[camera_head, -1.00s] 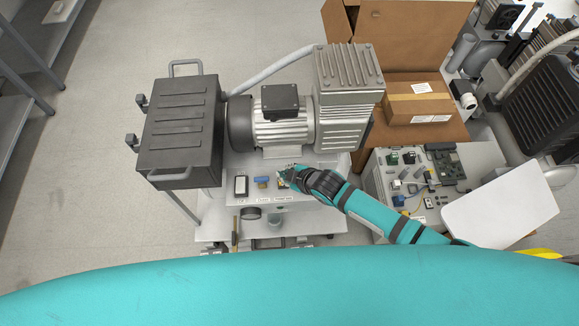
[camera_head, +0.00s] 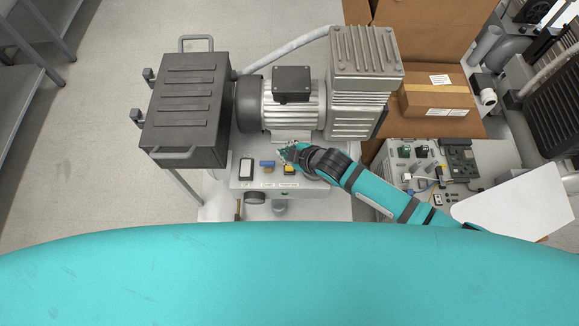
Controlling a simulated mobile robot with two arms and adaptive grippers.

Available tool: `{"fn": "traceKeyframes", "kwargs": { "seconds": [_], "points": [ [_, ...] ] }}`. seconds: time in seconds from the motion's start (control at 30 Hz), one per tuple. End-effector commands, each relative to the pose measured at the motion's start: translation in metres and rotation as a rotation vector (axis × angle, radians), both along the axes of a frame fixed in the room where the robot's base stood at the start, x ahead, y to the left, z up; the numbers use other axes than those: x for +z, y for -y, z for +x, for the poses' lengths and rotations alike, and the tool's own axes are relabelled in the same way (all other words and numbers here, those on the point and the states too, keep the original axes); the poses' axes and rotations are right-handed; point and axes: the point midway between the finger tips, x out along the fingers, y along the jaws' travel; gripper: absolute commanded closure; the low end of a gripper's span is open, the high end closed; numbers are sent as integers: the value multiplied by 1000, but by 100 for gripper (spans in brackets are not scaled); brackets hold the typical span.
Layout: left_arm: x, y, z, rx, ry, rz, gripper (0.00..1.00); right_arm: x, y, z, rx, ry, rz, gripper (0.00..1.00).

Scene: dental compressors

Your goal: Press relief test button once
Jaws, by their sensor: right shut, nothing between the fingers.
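The compressor's control panel (camera_head: 236,182) is a pale ledge below the motor. It carries a black-framed white switch (camera_head: 247,168), a small blue part (camera_head: 268,164) and a yellow-and-black part (camera_head: 290,170). Small labels run along its front edge, too small to read, so I cannot tell which part is the relief test button. My right gripper (camera_head: 285,153) is shut and empty. Its tips are over the panel, just behind the yellow-and-black part and right of the blue part. I cannot tell whether they touch anything. My left gripper is not in view.
The silver motor (camera_head: 292,108) and finned pump head (camera_head: 365,90) stand right behind the gripper. A dark ribbed box (camera_head: 185,110) with handles is at left. A cardboard box (camera_head: 435,100) and an electronics board (camera_head: 430,165) are at right. Open floor lies at far left.

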Motion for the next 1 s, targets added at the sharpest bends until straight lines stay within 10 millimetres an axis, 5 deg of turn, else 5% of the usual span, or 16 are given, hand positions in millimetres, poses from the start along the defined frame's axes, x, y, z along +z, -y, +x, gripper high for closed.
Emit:
{"fn": "traceKeyframes", "kwargs": {
  "seconds": [0.2,0.4,1.0],
  "points": [
    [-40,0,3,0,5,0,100,-40,0,0,0,0,0,100],
    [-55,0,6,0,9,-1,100,-61,0,0,1,0,1,100],
    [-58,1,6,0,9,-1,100,-66,0,0,0,0,0,100]
  ]
}}
